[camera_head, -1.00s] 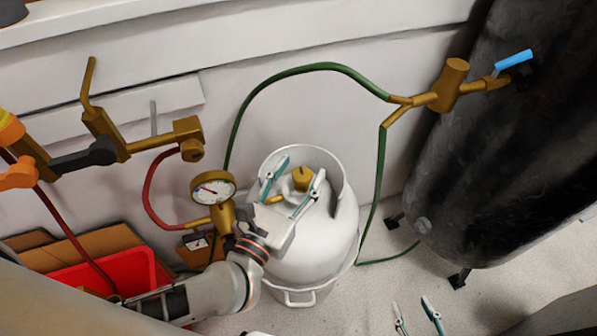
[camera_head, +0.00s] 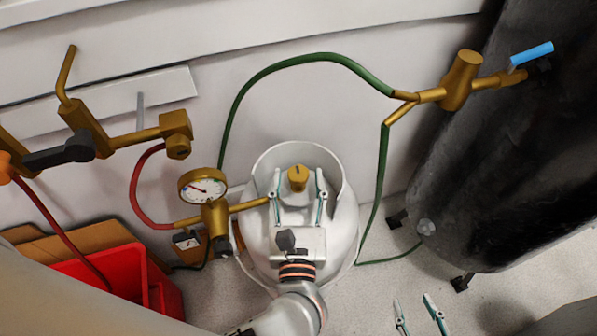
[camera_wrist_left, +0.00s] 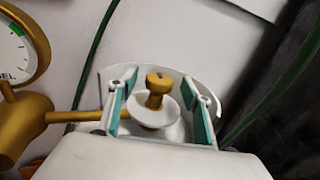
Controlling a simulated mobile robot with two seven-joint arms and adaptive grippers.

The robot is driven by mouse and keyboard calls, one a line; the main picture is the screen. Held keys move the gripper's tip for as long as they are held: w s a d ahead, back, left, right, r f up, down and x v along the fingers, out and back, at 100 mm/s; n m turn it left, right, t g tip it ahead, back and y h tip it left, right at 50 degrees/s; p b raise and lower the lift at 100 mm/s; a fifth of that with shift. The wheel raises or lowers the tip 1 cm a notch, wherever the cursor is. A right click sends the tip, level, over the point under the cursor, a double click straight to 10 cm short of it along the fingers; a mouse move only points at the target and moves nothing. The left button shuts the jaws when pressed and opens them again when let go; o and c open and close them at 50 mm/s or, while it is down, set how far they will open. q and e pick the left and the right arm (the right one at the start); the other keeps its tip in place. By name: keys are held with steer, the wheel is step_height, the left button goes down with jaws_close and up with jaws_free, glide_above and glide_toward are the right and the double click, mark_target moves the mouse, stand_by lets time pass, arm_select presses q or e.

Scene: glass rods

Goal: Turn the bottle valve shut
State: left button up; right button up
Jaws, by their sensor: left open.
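The bottle valve is a brass knob (camera_head: 298,177) on top of the white gas bottle (camera_head: 335,238), inside its raised collar. My left gripper (camera_head: 298,192) is open, with one teal-padded finger on each side of the knob. In the left wrist view the knob (camera_wrist_left: 158,82) stands between the two spread fingers (camera_wrist_left: 158,105), with a visible gap on both sides. The fingertips of my right gripper (camera_head: 413,303) show at the bottom edge, apart and empty, low over the floor.
A pressure gauge (camera_head: 203,187) and brass pipe join the bottle from the left. A green hose (camera_head: 300,63) arches behind it. A large dark tank (camera_head: 500,170) stands at right. A red box (camera_head: 110,270) sits at lower left.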

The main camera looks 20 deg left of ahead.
arm_select(q)
steer(key=shift+x, duration=1.1)
steer(key=c, duration=1.1)
steer(key=shift+c, duration=0.2)
